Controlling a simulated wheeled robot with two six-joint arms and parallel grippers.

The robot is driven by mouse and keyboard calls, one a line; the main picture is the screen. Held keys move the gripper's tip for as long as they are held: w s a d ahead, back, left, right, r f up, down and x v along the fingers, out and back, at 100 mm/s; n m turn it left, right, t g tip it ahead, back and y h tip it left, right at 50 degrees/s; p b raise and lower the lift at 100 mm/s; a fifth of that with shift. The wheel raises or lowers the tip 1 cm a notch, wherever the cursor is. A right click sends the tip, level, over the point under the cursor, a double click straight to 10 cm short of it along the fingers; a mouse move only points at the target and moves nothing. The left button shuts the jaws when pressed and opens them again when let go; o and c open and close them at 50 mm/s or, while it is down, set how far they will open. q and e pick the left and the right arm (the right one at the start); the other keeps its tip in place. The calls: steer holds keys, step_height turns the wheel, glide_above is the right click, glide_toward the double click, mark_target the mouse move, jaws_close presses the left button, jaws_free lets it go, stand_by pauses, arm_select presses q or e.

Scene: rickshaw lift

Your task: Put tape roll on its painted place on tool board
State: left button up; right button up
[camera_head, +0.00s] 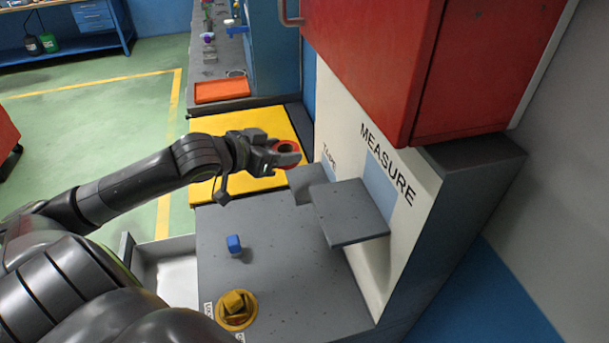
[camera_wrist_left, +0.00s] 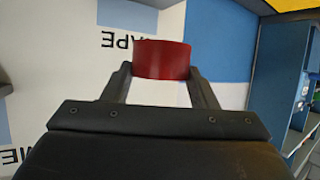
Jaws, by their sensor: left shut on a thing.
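My left gripper (camera_head: 277,156) is shut on the red tape roll (camera_head: 287,147), held in the air in front of the white tool board (camera_head: 348,128). In the left wrist view the tape roll (camera_wrist_left: 162,59) sits between the two fingers of my left gripper (camera_wrist_left: 161,78). The TAPE label (camera_head: 329,161) also shows in the head view, beside a small grey shelf (camera_head: 309,181). The roll appears apart from the board. My right gripper is not in view.
A larger grey shelf (camera_head: 350,212) juts out under the word MEASURE. A red cabinet (camera_head: 375,65) overhangs the board. A blue block (camera_head: 234,244) and a yellow round holder (camera_head: 236,310) are on the grey bench (camera_head: 285,265). A yellow mat (camera_head: 245,125) lies beyond.

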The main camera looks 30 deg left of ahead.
mark_target(305, 184)
arm_select(q)
steer(key=w+d+f, duration=0.1)
steer(key=w, duration=0.1)
steer(key=w+d+f, duration=0.1)
steer(key=w+d, duration=0.1)
steer(key=shift+d+f+p, duration=0.15)
steer(key=shift+d+p, duration=0.05)
steer(key=shift+p, duration=0.15)
step_height(305, 184, down, 4)
steer(key=shift+s+r, duration=0.1)
steer(key=shift+r, duration=0.05)
steer(key=shift+d+f+p, duration=0.1)
steer(key=shift+f+p, duration=0.3)
steer(key=shift+p, duration=0.2)
steer(key=shift+f, duration=0.1)
steer(key=shift+f, duration=0.1)
steer(key=o, duration=1)
